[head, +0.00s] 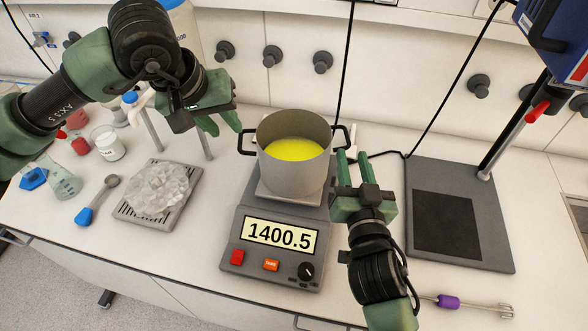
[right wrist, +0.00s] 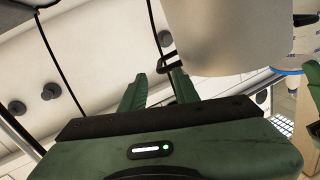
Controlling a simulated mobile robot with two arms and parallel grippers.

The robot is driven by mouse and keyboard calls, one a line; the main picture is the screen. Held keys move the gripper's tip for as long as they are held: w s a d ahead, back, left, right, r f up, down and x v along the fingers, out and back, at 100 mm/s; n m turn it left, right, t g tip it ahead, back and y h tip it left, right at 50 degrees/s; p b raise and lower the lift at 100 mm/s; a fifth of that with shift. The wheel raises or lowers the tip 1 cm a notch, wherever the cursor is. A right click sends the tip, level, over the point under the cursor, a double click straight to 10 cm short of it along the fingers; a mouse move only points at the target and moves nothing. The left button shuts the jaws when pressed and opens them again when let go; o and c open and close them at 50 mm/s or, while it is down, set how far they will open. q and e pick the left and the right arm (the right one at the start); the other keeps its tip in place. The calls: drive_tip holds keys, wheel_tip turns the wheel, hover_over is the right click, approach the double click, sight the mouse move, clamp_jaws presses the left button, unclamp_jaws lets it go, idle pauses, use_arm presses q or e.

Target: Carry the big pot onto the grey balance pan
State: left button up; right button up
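The big pot (head: 291,165), grey with yellow liquid inside, stands upright on the grey balance pan (head: 290,197). The balance (head: 270,240) below it shows 1400.5. My left gripper (head: 221,124) is open and empty, up and to the left of the pot's left handle (head: 245,142). My right gripper (head: 352,165) is open beside the pot's right side, with its fingers just below the right handle. In the right wrist view, the fingers (right wrist: 155,92) are apart, and the pot (right wrist: 225,35) and its handle (right wrist: 170,62) are close to the right-hand finger.
A slotted grey plate (head: 185,190) with a clear lumpy piece (head: 160,188) lies left of the balance. A blue-handled spoon (head: 92,208), flask (head: 62,182) and white jar (head: 108,145) are farther left. A stand with a grey base (head: 480,255) is at right; a purple-handled whisk (head: 448,301) lies in front.

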drive_tip(key=shift+s, duration=2.35)
